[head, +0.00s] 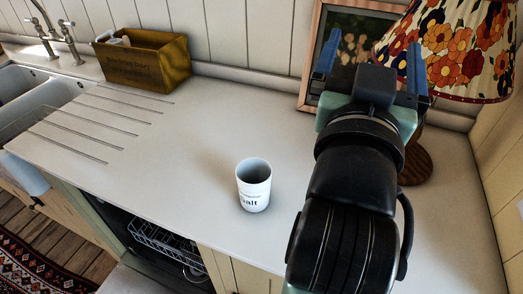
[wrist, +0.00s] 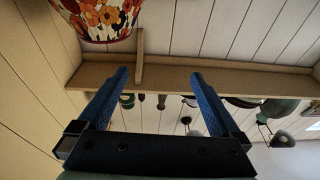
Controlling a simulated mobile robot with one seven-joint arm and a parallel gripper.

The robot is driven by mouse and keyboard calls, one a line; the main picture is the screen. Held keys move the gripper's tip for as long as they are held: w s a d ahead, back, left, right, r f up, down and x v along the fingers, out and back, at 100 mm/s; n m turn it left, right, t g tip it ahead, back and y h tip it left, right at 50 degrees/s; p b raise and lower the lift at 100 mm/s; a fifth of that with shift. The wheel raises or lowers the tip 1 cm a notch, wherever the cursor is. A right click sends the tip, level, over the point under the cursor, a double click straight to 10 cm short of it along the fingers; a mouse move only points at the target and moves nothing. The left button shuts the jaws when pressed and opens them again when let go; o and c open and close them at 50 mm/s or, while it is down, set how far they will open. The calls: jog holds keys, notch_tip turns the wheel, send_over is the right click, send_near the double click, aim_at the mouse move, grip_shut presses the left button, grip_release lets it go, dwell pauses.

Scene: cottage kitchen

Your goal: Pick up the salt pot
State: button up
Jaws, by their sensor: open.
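The salt pot (head: 254,186) is a white open-topped cup with dark "Salt" lettering. It stands upright on the pale worktop near the front edge, in the middle of the head view. My gripper (head: 370,62) is raised to the right of and beyond the pot, in front of the picture frame and lamp. Its two blue fingers are apart, with nothing between them. In the wrist view my gripper (wrist: 159,75) is also open and empty, facing the wall and a shelf. The salt pot is not in the wrist view.
A lamp with a floral shade (head: 455,45) and a picture frame (head: 322,30) stand at the back right. A brown wooden box (head: 145,62) is at the back left, near the white sink (head: 45,105). The worktop around the pot is clear. An open dishwasher (head: 160,245) lies below the front edge.

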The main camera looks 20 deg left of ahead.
jog(key=r+p, duration=0.2)
jog(key=n+g+y+p, duration=0.25)
jog(key=g+p, duration=0.45)
jog(key=p, duration=0.4)
send_near(251, 198)
jog(key=shift+s+d+m, duration=0.3)
jog(key=shift+d+m, duration=0.05)
jog(key=shift+d, duration=0.1)
jog(key=x, duration=0.5)
jog(key=p+x, duration=0.1)
jog(key=x, duration=0.1)
jog(key=shift+a+f, duration=0.2)
jog(key=shift+f, duration=0.15)
jog(key=shift+r+p+x, duration=0.15)
jog(key=shift+p+x, duration=0.15)
jog(key=shift+x, duration=1.05)
jog(key=shift+r+p+x, duration=0.15)
jog(key=shift+p+x, duration=0.1)
jog(key=shift+x, duration=1.1)
jog(key=shift+w+a, duration=0.1)
jog(key=shift+a, duration=0.1)
jog(key=c, duration=1.2)
